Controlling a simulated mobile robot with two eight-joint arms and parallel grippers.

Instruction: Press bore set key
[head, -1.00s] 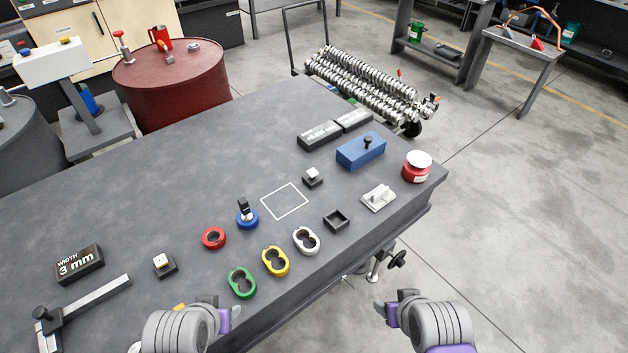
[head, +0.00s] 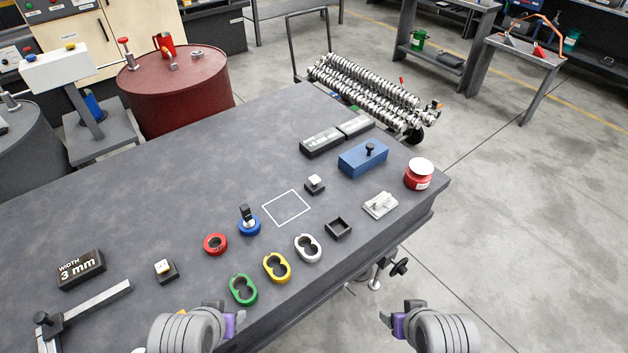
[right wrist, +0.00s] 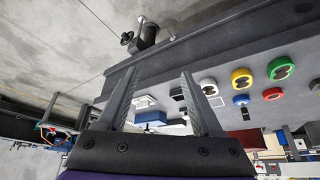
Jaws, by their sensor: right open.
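Two small black blocks with pale key tops stand on the grey bench (head: 150,215). One key (head: 315,184) is right of the white square outline; the other key (head: 165,270) is beside the "WIDTH 3 mm" block (head: 80,269). I cannot read which one is the bore set key. My left gripper (head: 238,322) is at the bench's front edge, below the green ring; its jaw opening is unclear. My right gripper (head: 388,320) is off the front edge, apart from both keys. In the right wrist view its fingers (right wrist: 160,75) are spread and empty.
Green (head: 243,289), yellow (head: 277,267), white (head: 307,248), red (head: 215,244) and blue (head: 249,224) rings lie mid-bench. A black tray (head: 338,228), grey fixture (head: 380,205), blue block (head: 363,158) and red can (head: 419,174) stand to the right. The bench's left middle is clear.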

